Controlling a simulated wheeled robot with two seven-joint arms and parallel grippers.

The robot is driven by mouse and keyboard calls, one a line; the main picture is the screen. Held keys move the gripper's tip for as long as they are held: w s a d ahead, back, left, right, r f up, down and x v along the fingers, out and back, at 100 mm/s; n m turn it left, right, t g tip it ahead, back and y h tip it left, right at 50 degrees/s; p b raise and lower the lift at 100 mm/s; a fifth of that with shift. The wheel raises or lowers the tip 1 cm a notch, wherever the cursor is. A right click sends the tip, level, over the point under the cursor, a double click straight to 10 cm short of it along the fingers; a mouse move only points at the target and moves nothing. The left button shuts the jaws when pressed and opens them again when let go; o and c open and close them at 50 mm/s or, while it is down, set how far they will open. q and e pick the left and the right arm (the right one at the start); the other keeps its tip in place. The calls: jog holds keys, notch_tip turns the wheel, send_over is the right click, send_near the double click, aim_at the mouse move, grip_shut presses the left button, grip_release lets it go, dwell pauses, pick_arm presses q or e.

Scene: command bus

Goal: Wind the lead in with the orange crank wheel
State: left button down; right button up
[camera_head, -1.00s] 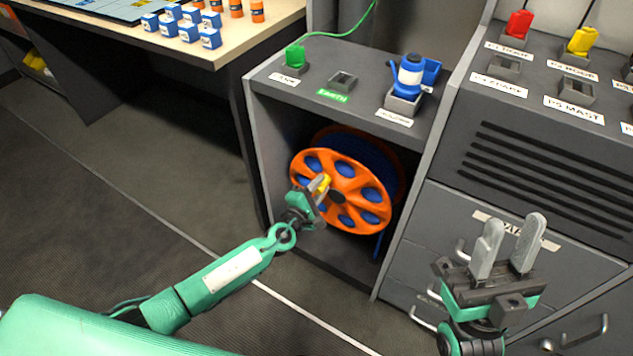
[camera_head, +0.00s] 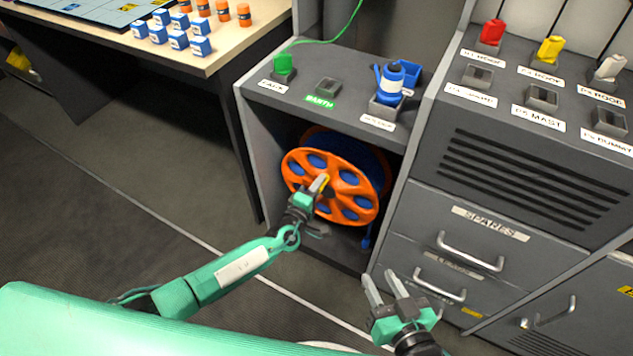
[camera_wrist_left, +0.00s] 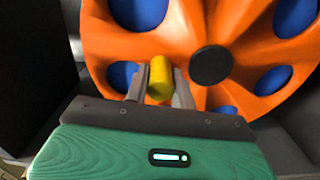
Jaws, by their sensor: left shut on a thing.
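The orange crank wheel (camera_head: 352,199) stands upright in the open bay under the grey counter, with blue cable wound behind it. Its yellow handle (camera_wrist_left: 160,78) shows between the fingers in the left wrist view, left of the dark hub (camera_wrist_left: 211,65). My left gripper (camera_head: 318,185) is shut on this handle and covers part of the wheel's face. A loose end of blue lead (camera_head: 366,238) hangs at the lower right of the reel. My right gripper (camera_head: 385,281) is open and empty in front of the drawers, with a gap between its fingers.
On the counter are a green plug (camera_head: 284,66) with a green cable, an empty socket (camera_head: 325,88) and a blue connector (camera_head: 390,82) in a holder. Drawers with handles (camera_head: 470,252) stand to the right. A table (camera_head: 235,55) with small blocks is at upper left.

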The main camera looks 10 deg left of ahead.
pick_arm(q)
jog(key=shift+s+d, duration=0.1)
jog(key=shift+d, duration=0.05)
pick_arm(e)
jog(key=shift+d+f+g, duration=0.2)
jog(key=shift+g, duration=0.1)
pick_arm(q)
jog(key=c, duration=1.2)
grip_release()
jog(key=shift+o, duration=0.2)
jog(key=p+v, duration=0.2)
jog(key=v, duration=1.1)
jog(key=shift+s+p, duration=0.3)
jog(key=shift+s, duration=0.1)
pick_arm(e)
jog(key=d+g, duration=0.1)
jog(key=d+g+h, duration=0.2)
jog(key=d, duration=0.1)
jog(key=shift+s+d+f, duration=0.1)
jog(key=shift+s+f, duration=0.25)
jog(key=shift+f, duration=0.05)
